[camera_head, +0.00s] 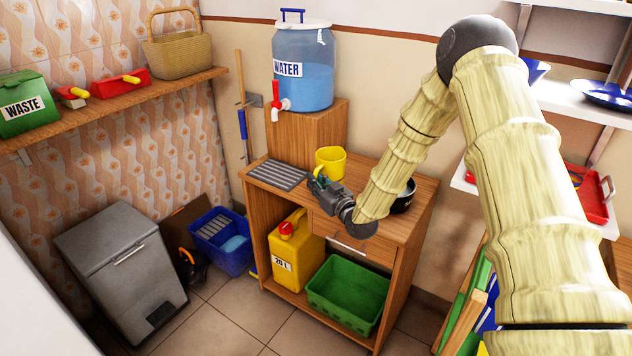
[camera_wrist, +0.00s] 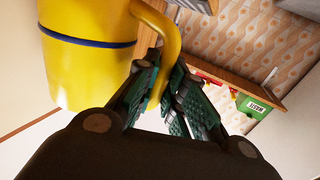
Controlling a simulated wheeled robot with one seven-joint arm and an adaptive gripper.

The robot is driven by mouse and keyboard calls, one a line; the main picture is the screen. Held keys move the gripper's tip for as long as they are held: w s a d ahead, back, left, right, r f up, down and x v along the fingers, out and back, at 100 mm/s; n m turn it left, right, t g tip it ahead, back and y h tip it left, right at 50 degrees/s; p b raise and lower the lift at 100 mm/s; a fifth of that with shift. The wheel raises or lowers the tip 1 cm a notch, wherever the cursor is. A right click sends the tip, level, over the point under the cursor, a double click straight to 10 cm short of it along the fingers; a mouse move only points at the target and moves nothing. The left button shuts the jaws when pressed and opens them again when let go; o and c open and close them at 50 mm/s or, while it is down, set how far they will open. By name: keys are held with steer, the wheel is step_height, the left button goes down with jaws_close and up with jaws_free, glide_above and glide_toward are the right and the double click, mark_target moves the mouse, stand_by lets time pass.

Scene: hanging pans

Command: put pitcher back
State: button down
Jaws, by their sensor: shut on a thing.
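The yellow pitcher (camera_head: 331,160) is upright above the wooden cabinet top, left of its middle; I cannot tell whether it touches the surface. My gripper (camera_head: 320,184) is in front of it, shut on its handle. In the wrist view the yellow pitcher (camera_wrist: 85,60) with a dark blue band fills the upper left. There its curved handle passes between the green fingers of my gripper (camera_wrist: 165,98). The pitcher's bottom is partly hidden in the head view.
The wooden cabinet (camera_head: 418,215) carries a grey slatted drain mat (camera_head: 278,175) at left and a dark pot (camera_head: 404,196) at right. A blue water dispenser (camera_head: 303,68) with a red tap (camera_head: 280,106) stands on a raised wooden box (camera_head: 318,138) behind. Shelves with red trays (camera_head: 592,195) are at right.

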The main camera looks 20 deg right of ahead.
steer(key=shift+f, duration=0.1)
steer(key=c, duration=1.5)
jaws_free()
